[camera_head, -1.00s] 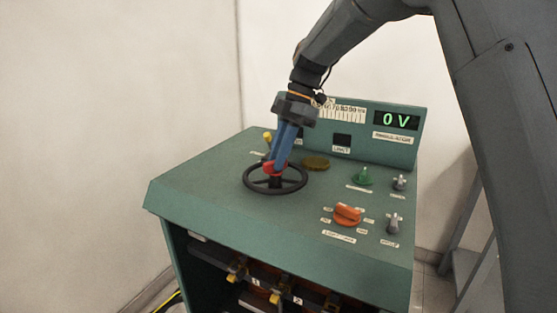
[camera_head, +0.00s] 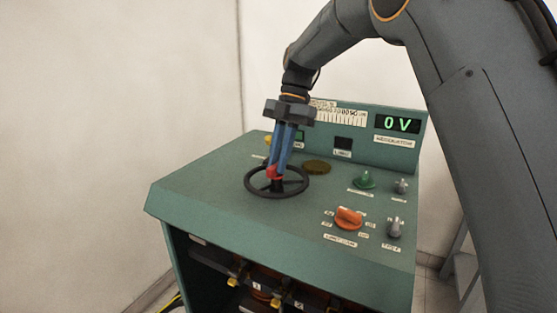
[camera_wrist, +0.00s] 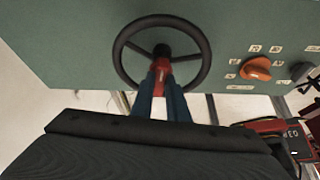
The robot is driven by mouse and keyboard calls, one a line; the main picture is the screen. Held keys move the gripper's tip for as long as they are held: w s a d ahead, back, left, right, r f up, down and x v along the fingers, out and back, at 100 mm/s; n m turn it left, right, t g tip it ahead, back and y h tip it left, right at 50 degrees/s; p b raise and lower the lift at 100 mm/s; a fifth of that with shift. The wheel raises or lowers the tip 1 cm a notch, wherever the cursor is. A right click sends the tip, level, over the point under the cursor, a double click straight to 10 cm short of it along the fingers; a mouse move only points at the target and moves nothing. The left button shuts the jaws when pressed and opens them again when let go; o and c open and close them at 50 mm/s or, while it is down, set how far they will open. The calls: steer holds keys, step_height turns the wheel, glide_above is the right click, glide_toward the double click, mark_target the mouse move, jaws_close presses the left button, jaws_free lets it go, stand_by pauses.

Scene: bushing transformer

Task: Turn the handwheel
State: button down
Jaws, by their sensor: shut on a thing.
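The black handwheel (camera_head: 254,188) lies flat on the top of the green console (camera_head: 200,190), toward its left side. In the wrist view the handwheel (camera_wrist: 122,72) shows as a full ring with spokes and a dark hub. My gripper (camera_head: 274,172) has blue fingers with red tips and comes down from above into the middle of the wheel. The red tips (camera_wrist: 161,66) are close together at the hub, inside the rim. They are shut at the hub, and the tips hide part of it.
The back panel holds a display (camera_head: 397,124) reading 0 V and a scale (camera_head: 341,115). An orange knob (camera_head: 348,218), a green knob (camera_head: 364,179) and grey switches (camera_head: 394,228) stand to the right of the wheel.

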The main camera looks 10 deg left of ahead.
steer(key=c, duration=1.7)
jaws_free()
steer(key=b+v, duration=0.1)
steer(key=v, duration=0.7)
